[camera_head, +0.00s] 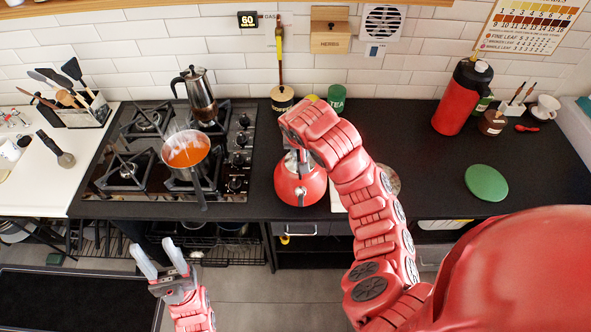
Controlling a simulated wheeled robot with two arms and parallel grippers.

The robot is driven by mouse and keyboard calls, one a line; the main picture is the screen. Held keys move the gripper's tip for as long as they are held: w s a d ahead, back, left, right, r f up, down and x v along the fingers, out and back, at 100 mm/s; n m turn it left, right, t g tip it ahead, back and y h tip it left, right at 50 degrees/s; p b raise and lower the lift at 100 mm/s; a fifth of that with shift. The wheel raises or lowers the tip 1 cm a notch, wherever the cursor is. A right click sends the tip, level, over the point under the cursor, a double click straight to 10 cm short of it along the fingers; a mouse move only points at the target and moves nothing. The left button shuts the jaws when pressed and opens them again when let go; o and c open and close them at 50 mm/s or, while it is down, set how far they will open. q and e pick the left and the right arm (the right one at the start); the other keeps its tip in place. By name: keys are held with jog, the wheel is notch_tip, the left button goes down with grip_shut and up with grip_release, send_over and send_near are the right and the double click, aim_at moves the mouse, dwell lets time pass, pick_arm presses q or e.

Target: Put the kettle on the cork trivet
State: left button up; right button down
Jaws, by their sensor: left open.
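The red kettle (298,188) stands on the black worktop just right of the hob. My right arm reaches over it from the right, and the end of that arm hides most of the kettle's top and handle. My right gripper (298,158) points down at the kettle's top; its fingers are largely hidden, so I cannot tell whether they hold it. My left gripper (154,246) is open and empty, low in front of the counter. I cannot make out the cork trivet for certain; a round brownish-grey thing (389,180) shows partly behind my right arm.
On the gas hob (225,193) stand a steaming pan of orange soup (186,150) and a moka pot (200,95). A green disc (486,183) and a red flask (461,97) are on the right. Canisters line the wall. The worktop around the green disc is clear.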

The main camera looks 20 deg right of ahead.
jog(key=shift+w+d, duration=0.35)
jog(key=shift+w, duration=0.3)
jog(key=shift+w+d, duration=0.3)
jog(key=shift+w, duration=0.3)
jog(key=shift+w+d+f, duration=0.1)
jog(key=shift+w+d, duration=0.3)
jog(key=shift+w, duration=0.2)
jog(key=shift+f+p, duration=0.35)
jog(key=shift+p, duration=0.05)
notch_tip(320, 180, down, 2)
jog(key=shift+f+p, duration=0.1)
jog(key=shift+p, duration=0.55)
jog(key=shift+f, duration=0.2)
jog(key=c, duration=0.7)
grip_release()
jog(key=shift+s, duration=0.1)
jog(key=shift+f, duration=0.1)
